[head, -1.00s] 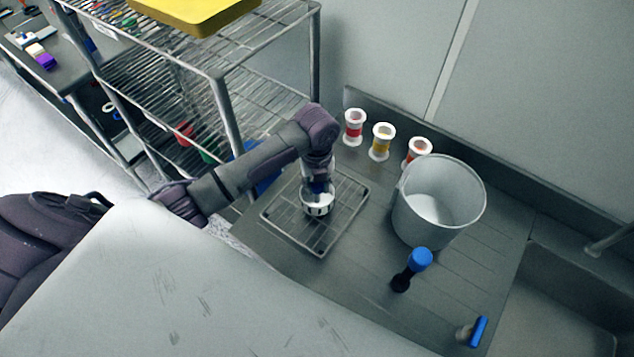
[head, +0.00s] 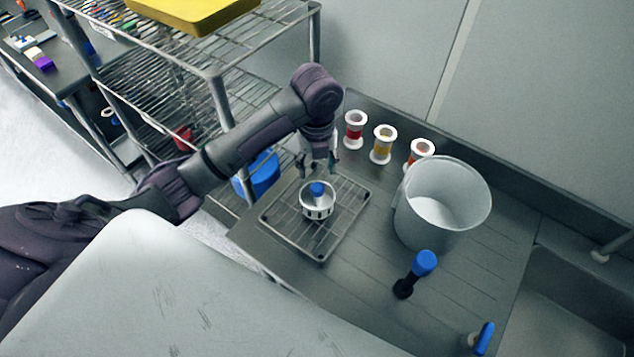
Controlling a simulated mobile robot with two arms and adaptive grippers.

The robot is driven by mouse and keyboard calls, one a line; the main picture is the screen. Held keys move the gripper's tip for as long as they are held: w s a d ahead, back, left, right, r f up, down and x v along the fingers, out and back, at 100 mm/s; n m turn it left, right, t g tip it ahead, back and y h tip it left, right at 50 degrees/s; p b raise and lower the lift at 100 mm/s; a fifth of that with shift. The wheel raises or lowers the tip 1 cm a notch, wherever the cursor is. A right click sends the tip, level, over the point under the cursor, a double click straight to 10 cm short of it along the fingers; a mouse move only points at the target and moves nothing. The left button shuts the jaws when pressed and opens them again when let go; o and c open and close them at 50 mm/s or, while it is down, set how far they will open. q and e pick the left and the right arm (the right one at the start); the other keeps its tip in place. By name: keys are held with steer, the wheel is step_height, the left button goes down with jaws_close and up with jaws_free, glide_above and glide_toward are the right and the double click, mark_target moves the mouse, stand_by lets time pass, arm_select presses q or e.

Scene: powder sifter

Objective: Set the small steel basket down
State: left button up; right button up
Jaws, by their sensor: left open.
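The small steel basket (head: 318,208) stands upright on the wire rack (head: 346,232) on the steel counter. It is a short round cup with dark slots in its wall and a blue knob (head: 316,188) at its middle. My left gripper (head: 318,170) is open and empty above and just behind the basket, apart from it. My right gripper is not in view.
A large grey bucket (head: 440,205) stands right of the rack. A blue-topped black tool (head: 415,272) and a blue-handled tool (head: 483,340) are nearer. A sink (head: 570,300) lies at right.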

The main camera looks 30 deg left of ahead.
arm_select(q)
step_height(320, 180, up, 4)
steer(key=shift+f, duration=0.1)
stand_by(0.6)
